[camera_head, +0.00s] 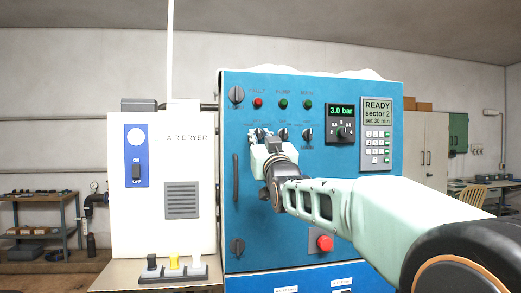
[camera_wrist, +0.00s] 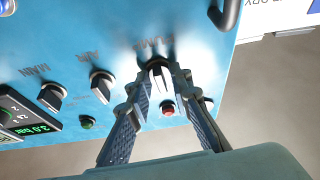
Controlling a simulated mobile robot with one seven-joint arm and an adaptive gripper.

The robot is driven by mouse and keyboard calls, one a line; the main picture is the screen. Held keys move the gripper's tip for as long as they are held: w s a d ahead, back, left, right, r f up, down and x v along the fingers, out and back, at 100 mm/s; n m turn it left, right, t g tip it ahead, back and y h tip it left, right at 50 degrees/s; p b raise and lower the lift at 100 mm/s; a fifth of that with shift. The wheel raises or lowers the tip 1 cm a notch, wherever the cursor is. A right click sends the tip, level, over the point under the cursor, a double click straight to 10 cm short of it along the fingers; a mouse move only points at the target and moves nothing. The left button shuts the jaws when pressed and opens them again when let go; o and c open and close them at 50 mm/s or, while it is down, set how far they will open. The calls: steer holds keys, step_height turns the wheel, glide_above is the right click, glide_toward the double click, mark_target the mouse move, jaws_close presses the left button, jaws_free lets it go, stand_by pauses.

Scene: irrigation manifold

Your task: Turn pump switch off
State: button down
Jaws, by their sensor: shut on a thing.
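The blue control cabinet (camera_head: 330,180) carries a row of dark rotary switches under a row of lamps. In the wrist view, the pump switch (camera_wrist: 157,66) is a knob with a pale face, below lettering that seems to read PUMP. My gripper (camera_wrist: 160,80) has its fingers on both sides of this knob and is shut on it. In the head view, my gripper (camera_head: 261,138) is at the left switch of the row and largely hides it. The knob's exact setting is hard to tell.
Two neighbouring switches (camera_wrist: 102,86) (camera_wrist: 51,96) are close beside. A red lamp (camera_head: 258,102) and green lamps (camera_head: 283,103) sit above the row. A dark handle (camera_head: 236,178), a red button (camera_head: 325,243) and a keypad (camera_head: 376,147) are also on the cabinet. The air dryer (camera_head: 150,205) stands left.

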steer(key=shift+m+h+b, duration=0.35)
steer(key=shift+m+h, duration=0.05)
steer(key=shift+m, duration=0.3)
steer(key=c, duration=2.1)
jaws_free()
steer(key=v, duration=0.7)
steer(key=shift+s+f, duration=0.15)
